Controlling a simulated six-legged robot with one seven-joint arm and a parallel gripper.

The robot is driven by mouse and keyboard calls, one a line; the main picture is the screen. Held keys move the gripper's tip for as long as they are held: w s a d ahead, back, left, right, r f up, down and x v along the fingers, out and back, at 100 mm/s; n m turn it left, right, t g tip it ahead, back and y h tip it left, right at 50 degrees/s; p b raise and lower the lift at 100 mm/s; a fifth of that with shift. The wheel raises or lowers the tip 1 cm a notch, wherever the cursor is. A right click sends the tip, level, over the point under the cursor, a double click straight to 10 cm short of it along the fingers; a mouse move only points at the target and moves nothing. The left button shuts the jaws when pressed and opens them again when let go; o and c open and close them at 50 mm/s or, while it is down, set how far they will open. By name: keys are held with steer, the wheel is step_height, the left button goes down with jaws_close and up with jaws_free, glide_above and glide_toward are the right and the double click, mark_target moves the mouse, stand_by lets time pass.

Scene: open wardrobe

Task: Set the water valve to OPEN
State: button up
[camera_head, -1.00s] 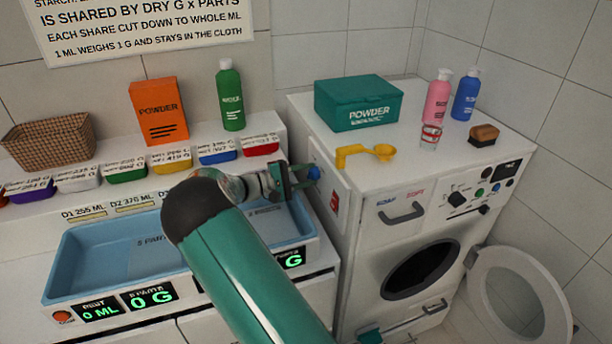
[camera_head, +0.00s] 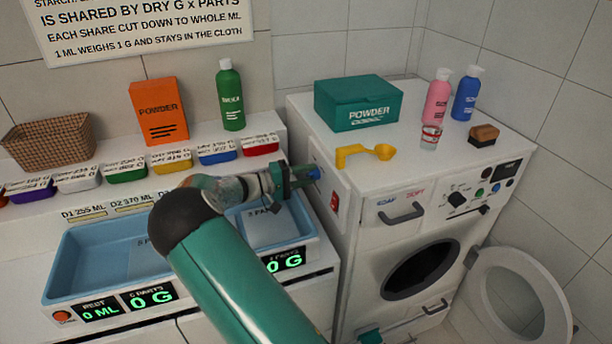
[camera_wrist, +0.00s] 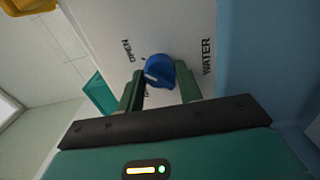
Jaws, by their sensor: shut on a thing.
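The water valve is a blue knob (camera_wrist: 158,72) on the white side panel of the washing machine, between the printed words OPEN and WATER in the wrist view. A pale mark shows on the knob, and part of the lettering below it is hidden by a finger. In the head view the knob (camera_head: 315,173) is a small blue spot at the end of my gripper (camera_head: 301,174). In the wrist view my gripper (camera_wrist: 160,92) has its two green fingers on either side of the knob, shut on it.
The washing machine's (camera_head: 410,215) round door (camera_head: 520,295) stands open at right. Blue trays (camera_head: 105,262) lie below my arm at left. A red switch (camera_head: 334,202) sits near the knob.

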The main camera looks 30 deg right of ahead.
steer(key=o, duration=1)
steer(key=shift+a, duration=0.1)
